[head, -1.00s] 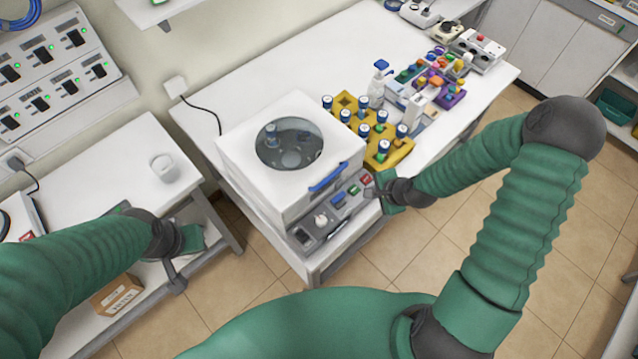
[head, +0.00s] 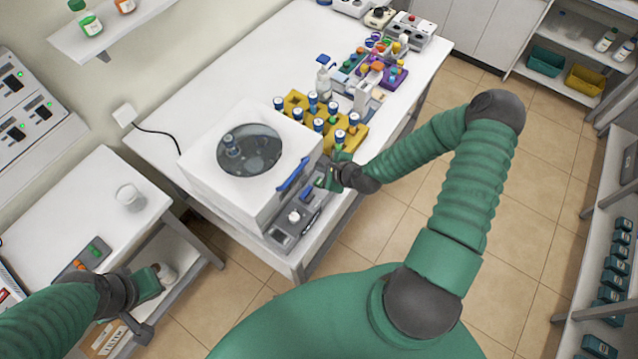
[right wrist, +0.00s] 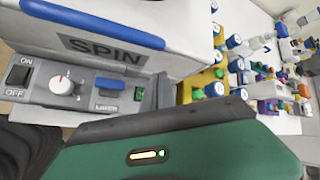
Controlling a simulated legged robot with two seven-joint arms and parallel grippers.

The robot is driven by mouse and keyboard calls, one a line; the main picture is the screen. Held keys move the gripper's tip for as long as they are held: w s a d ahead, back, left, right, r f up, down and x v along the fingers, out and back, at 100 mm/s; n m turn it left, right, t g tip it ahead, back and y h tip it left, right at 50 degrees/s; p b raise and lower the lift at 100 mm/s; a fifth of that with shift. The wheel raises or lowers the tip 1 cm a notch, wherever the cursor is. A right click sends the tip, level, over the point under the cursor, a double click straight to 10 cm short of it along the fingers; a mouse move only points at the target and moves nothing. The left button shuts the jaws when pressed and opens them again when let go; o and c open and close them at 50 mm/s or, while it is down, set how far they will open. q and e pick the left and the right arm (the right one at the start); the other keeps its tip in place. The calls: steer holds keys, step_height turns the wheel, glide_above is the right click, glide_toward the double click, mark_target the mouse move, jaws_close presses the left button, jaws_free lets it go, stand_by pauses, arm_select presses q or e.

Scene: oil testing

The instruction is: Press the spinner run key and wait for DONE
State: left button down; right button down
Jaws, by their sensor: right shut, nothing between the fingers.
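The white spinner (head: 210,185) stands on the bench with its lid down; tubes show dimly through the round window. Its front panel (head: 283,236) carries a switch, a white dial (right wrist: 62,84) and a blue key (right wrist: 109,83). A green key (right wrist: 138,97) shows partly beside the blue one. My right gripper (head: 324,181) is shut and empty, over the right end of the panel, and hides the keys there. I cannot tell whether it touches one. No DONE text is readable. My left gripper (head: 152,288) is at the lower left, away from the spinner; its jaws are unclear.
A yellow rack (head: 295,100) of blue-capped vials stands just behind my right gripper. A blue lid handle (head: 294,174) sticks out above the panel. A side table (head: 75,215) with a white cup (head: 130,197) is at the left. Open floor lies to the right.

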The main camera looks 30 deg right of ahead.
mark_target(320, 182)
step_height(320, 182, down, 7)
steer(key=b, duration=0.4)
steer(key=shift+w+d+r, duration=0.1)
steer(key=shift+d+r, duration=0.05)
steer(key=shift+r, duration=0.05)
steer(key=shift+d+f+b, duration=0.2)
steer(key=shift+b, duration=0.15)
steer(key=shift+r, duration=0.1)
steer(key=shift+a, duration=0.15)
steer(key=shift+a, duration=0.2)
steer(key=shift+d, duration=0.25)
steer(key=shift+a, duration=0.15)
stand_by(0.4)
